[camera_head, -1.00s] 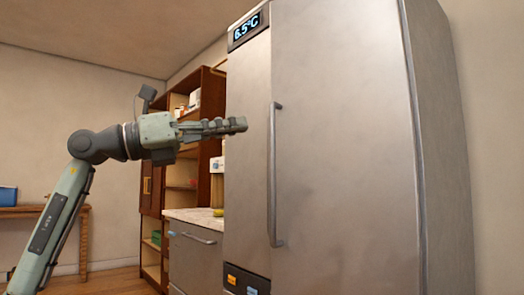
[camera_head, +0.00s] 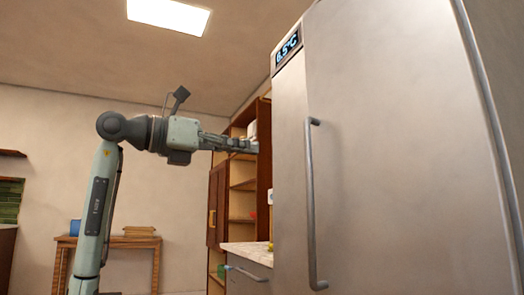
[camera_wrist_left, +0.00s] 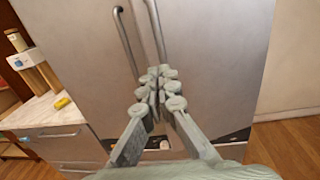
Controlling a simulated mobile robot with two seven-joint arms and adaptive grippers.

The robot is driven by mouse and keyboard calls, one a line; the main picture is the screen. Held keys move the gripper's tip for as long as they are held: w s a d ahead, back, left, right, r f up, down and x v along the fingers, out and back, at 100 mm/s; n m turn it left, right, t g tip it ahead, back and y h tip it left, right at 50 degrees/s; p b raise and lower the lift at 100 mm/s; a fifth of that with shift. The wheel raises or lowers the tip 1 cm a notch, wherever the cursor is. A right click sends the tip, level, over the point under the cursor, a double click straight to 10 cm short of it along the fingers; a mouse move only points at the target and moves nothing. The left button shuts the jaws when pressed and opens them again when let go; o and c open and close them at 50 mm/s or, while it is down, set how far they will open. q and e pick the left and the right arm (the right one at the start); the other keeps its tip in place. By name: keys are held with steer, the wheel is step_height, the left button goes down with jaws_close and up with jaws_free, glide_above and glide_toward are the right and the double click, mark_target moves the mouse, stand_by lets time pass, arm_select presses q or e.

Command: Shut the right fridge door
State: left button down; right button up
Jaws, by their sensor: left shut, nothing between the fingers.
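The right fridge door (camera_head: 400,150) is a tall, brushed steel panel filling the right of the head view. Its long bar handle (camera_head: 312,205) runs down its left edge. The narrow strip of the left door (camera_head: 290,170) shows beside it, under a lit temperature display (camera_head: 288,48). I cannot tell whether the right door sits flush or slightly ajar. In the left wrist view two bar handles stand side by side beyond the fingers. My left gripper (camera_head: 256,147) is shut and empty, left of the fridge; its fingers also show in the left wrist view (camera_wrist_left: 160,82). My right gripper is out of view.
A counter (camera_head: 245,250) with a steel drawer front stands left of the fridge, with a yellow item on it. A brown shelf unit (camera_head: 218,205) is behind. A wooden table (camera_head: 105,241) stands at the far left. Wooden floor shows right of the fridge in the left wrist view.

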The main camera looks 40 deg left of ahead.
arm_select(q)
glide_toward(314, 159)
steer(key=d, duration=0.1)
steer(key=w+d, duration=0.1)
steer(key=d, duration=0.1)
steer(key=shift+w, duration=0.2)
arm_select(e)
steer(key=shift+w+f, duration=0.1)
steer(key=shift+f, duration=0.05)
